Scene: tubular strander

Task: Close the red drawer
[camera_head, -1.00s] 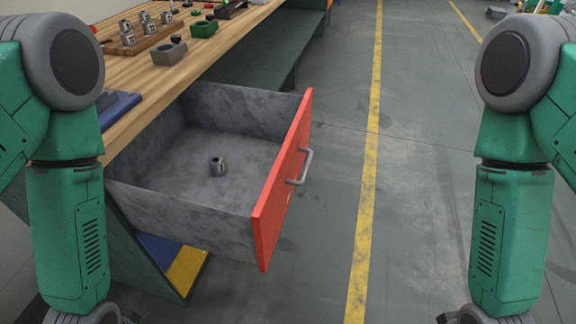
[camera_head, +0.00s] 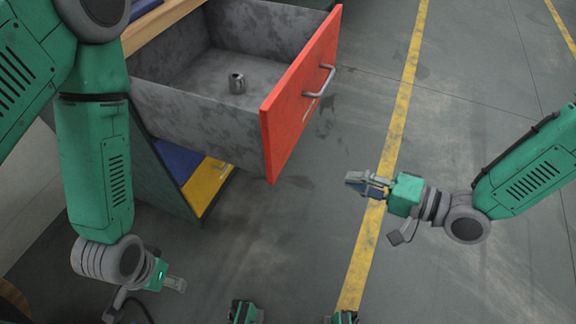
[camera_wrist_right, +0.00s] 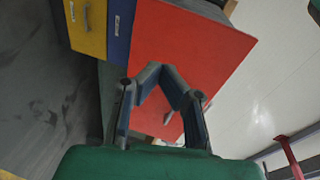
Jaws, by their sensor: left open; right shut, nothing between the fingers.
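The red drawer (camera_head: 300,98) is pulled far out of the workbench, with its grey handle (camera_head: 319,80) on the red front. In the right wrist view the red front (camera_wrist_right: 190,50) fills the upper middle, behind the fingers. My right gripper (camera_head: 356,180) is shut and empty, to the right of and lower in the picture than the drawer front, apart from it. It also shows in the right wrist view (camera_wrist_right: 158,68). My left gripper (camera_head: 177,284) is open and empty at lower left, clear of the drawer.
A yellow drawer (camera_head: 207,187) and a blue drawer (camera_head: 179,160) are shut below the red one. The wooden bench top (camera_head: 160,22) runs along the upper left. Open floor with a yellow line (camera_head: 385,180) lies right of the drawer.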

